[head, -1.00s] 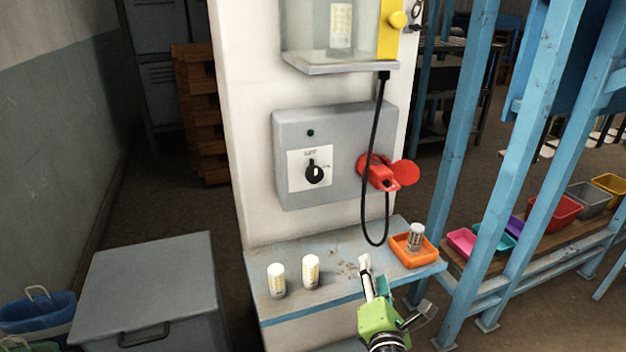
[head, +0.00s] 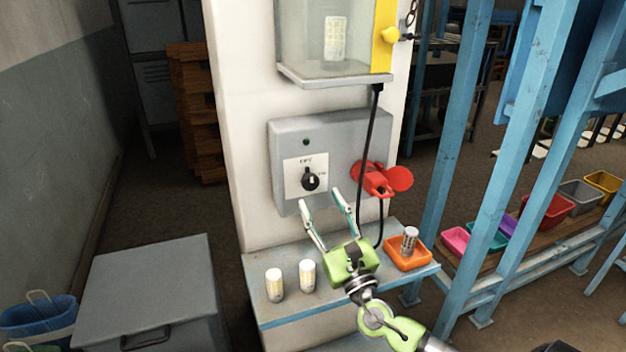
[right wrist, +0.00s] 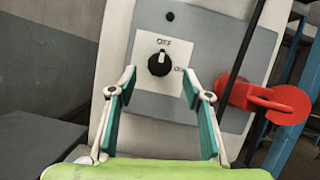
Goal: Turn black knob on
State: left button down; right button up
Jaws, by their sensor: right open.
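The black knob (head: 310,179) sits on a white label plate on the grey control box (head: 345,140). In the right wrist view the knob (right wrist: 159,63) lies beyond and between my fingertips, with its white mark pointing up toward "OFF". A second label, partly readable, is at its right. My right gripper (head: 332,197) is open and empty, below and slightly right of the knob, apart from it. It also shows in the right wrist view (right wrist: 160,85), with one finger on each side. My left gripper is not in view.
Two white canisters (head: 307,275) stand on the ledge below, beside an orange tray (head: 407,262) holding another canister. A clear case (head: 325,55) is above.

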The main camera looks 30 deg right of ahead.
aim_at(312, 185)
jog(key=p+x, duration=0.1)
jog(key=x, duration=0.4)
jog(key=shift+w+r, duration=0.15)
jog(key=shift+w, duration=0.1)
jog(key=c, duration=1.1)
